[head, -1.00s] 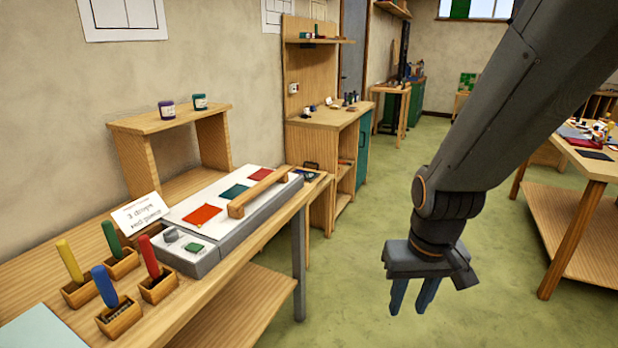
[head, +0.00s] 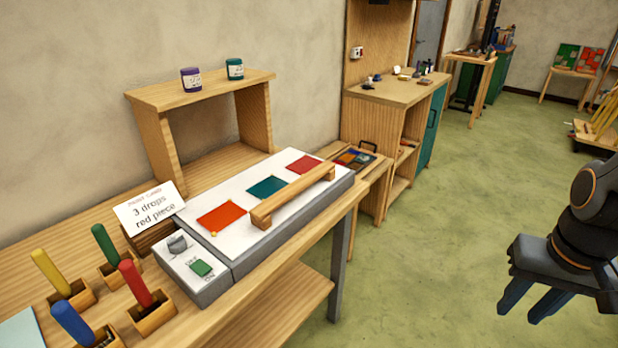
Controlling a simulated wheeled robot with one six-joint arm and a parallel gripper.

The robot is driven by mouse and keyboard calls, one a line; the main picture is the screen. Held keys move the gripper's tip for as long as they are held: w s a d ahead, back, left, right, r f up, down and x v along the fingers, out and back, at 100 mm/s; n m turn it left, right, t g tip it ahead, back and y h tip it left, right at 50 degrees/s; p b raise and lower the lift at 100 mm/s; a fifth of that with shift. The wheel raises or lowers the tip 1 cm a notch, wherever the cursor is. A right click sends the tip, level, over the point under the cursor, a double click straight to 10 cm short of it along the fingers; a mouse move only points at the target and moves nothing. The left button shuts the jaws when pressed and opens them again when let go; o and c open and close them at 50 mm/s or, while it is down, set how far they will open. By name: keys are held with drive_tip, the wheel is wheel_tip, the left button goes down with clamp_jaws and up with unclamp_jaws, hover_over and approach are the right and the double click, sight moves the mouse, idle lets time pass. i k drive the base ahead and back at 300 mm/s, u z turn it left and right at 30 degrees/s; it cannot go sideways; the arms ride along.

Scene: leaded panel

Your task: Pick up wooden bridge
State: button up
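The wooden bridge (head: 293,196) is a long light-wood bar with a block foot at its near end. It stands along the front edge of the white-topped light box (head: 238,244), beside the colored glass pieces. My gripper (head: 533,302) is at the right edge of the head view, over the green floor and well away from the bridge. Its two blue fingers point down and left with a gap between them, and nothing is held. Part of my arm is cut off by the frame.
Red (head: 221,218), teal (head: 267,187) and dark red (head: 304,164) glass pieces lie on the box. A card (head: 150,208), brushes in wooden holders and a shelf (head: 200,92) with two jars stand around it. The floor right of the bench is clear.

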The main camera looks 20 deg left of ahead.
sight(260, 216)
drive_tip(key=u, duration=0.3)
drive_tip(key=i, duration=0.7)
drive_tip(key=u, duration=1)
drive_tip(key=i, duration=0.5)
drive_tip(key=u, duration=0.6)
